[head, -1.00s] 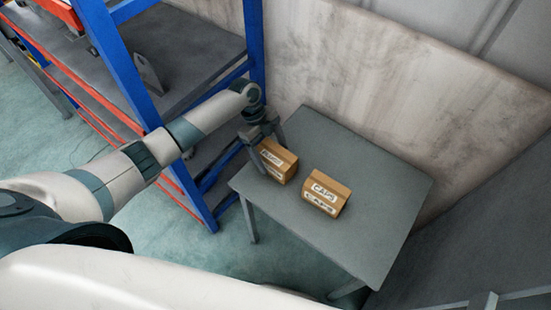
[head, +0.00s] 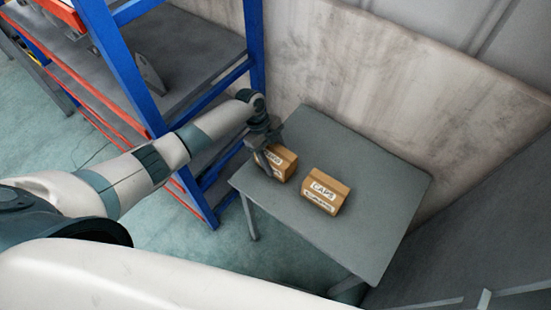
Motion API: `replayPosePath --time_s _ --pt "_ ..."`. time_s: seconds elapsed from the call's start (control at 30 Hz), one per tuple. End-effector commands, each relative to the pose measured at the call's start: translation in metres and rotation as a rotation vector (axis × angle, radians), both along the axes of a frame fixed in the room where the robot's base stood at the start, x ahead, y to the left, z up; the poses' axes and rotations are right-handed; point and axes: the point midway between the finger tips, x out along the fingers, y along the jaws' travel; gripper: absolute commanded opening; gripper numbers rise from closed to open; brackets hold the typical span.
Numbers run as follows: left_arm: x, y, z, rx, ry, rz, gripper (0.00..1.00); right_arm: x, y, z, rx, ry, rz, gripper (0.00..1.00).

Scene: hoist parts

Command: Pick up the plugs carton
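The plugs carton (head: 286,161) is a small brown box with a white label on the left part of the grey table. Its label is mostly hidden by my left gripper (head: 270,162), so I cannot read it in full. The gripper reaches down from the back left, with its dark fingers at the carton's left side and top. I cannot tell whether both fingers press on it. The carton appears to rest on the table. My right gripper is not in view.
A second brown carton labelled CAPS (head: 326,191) stands just right, a small gap away. The grey table (head: 375,200) is clear to the right. A blue and orange shelf rack (head: 135,85) stands left, close to my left arm. A wall (head: 360,75) runs behind.

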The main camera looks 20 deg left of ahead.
Motion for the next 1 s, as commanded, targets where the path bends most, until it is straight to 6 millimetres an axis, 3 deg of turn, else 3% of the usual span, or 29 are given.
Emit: replayPosePath --time_s 0.47,0.67,1.0 --pt "0.001 0.000 0.008 -0.001 -0.003 0.000 0.19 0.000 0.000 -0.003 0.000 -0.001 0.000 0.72" --pt "0.002 0.000 0.031 -0.002 -0.006 -0.002 0.19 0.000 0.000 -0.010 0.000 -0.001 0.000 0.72" --pt "0.002 0.000 0.084 -0.001 -0.006 -0.001 0.19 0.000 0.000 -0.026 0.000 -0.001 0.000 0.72"
